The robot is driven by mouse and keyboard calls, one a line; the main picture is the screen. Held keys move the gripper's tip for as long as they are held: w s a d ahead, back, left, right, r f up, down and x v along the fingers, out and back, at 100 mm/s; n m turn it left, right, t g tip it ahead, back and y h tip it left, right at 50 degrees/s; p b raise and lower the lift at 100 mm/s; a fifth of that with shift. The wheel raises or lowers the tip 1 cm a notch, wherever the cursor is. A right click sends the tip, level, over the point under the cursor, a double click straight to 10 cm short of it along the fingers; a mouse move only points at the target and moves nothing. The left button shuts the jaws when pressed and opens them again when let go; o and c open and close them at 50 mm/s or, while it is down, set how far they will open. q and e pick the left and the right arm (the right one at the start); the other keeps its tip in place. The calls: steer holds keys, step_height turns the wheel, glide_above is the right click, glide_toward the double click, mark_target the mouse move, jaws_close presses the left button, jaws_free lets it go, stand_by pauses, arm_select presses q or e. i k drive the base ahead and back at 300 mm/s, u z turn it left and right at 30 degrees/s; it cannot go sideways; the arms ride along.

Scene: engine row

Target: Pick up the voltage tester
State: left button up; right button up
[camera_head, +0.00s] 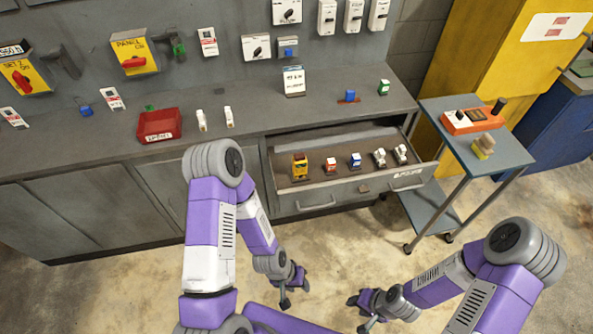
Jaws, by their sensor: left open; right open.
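I cannot tell for sure which thing is the voltage tester. A yellow device with a red-brown face (300,166) stands at the left end of the open drawer (340,194). An orange box with black parts (472,120) lies on the top of the cart at the right. My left gripper (294,295) is open and empty, low in front of the drawer and over the floor. My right gripper (358,314) is open and empty, lower and to the right of the left one. Both are well apart from the yellow device and the orange box.
The drawer also holds small red, blue and white parts (355,161). A red bin (159,126) stands on the grey bench (80,145). The blue-grey cart (512,154) also bears a yellow-and-tan block (484,146). Bare floor (330,245) lies before the drawer.

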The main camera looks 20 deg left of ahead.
mark_target(299, 161)
steer(key=k, duration=1.05)
steer(key=u, duration=1.2)
steer(key=i, duration=2.4)
steer(key=z, duration=0.85)
